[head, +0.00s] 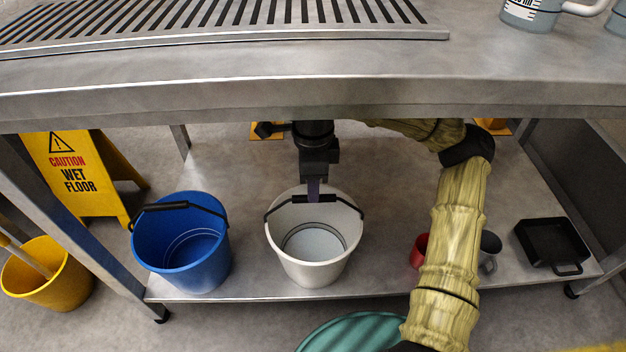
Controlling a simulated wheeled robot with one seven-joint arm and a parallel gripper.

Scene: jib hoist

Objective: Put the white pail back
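The white pail (317,272) stands upright on the lower shelf (240,162) of a metal table, right of a blue pail (190,262). Its inside looks empty. Its dark handle (346,204) lies across the upper part of its mouth.
The metal tabletop (300,92) overhangs the shelf. A red mug (420,249), a dark grey mug (490,250) and a black pan (552,244) sit right. A yellow pail (46,290) and wet floor sign (78,176) stand left. Bare shelf lies behind the pails.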

